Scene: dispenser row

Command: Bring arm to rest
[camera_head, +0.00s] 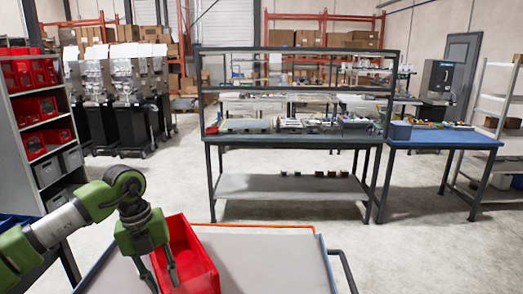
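My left gripper (164,287) comes in from the left on a green and grey arm, pointing down at the lower left. Its two dark fingers are apart, with no object seen between them except perhaps the near wall of a red bin (203,268). The bin sits on a grey cart top (270,262), right beside and partly behind the fingers. I cannot tell whether the fingers touch it. My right gripper is not in view.
A shelf rack with red bins (37,107) stands at the left. A dark workbench (290,138) with small items is ahead, and a blue table (445,137) adjoins it at right. The right part of the cart top is clear. Open floor (400,240) lies at right.

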